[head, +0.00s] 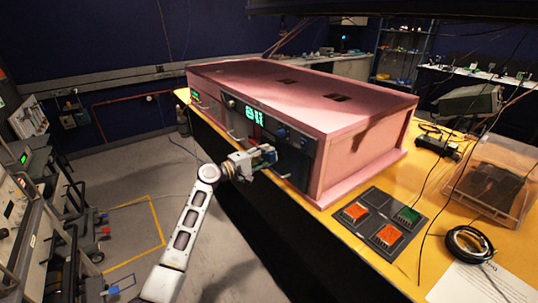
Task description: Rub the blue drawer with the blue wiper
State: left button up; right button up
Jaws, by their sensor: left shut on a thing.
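My left gripper (262,158) reaches up from the bottom of the head view to the front of a pink box (340,105). It is shut on a small blue thing, which seems to be the blue wiper (268,151), mostly hidden by the fingers. The wiper is close to the dark front panel; I cannot tell whether it touches. Small blue parts (281,133) show on the panel just right of the gripper. I cannot clearly make out the blue drawer; the gripper may cover part of it. My right gripper is not in view.
The pink box stands on a yellow table (345,237). A dark tray (373,202) with orange and green blocks lies at its right. Further right are a clear case (497,175), a black cable coil (468,244) and white paper (485,285). Floor is open left of my arm.

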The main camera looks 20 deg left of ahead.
pick_arm(q)
jog(key=shift+s+a, duration=0.35)
jog(key=shift+s, duration=0.05)
jog(key=shift+s+a, duration=0.35)
jog(key=shift+s, duration=0.05)
jog(key=shift+s+a, duration=0.25)
jog(key=shift+s, duration=0.25)
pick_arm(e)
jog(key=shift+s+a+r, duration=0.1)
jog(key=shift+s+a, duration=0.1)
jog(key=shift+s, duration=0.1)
pick_arm(q)
jog(key=shift+a, duration=0.1)
jog(key=shift+s+a, duration=0.4)
jog(key=shift+s, duration=0.15)
jog(key=shift+v, duration=0.8)
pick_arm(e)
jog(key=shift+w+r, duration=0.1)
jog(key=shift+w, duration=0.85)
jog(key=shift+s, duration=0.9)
pick_arm(q)
jog(key=shift+w+d, duration=0.1)
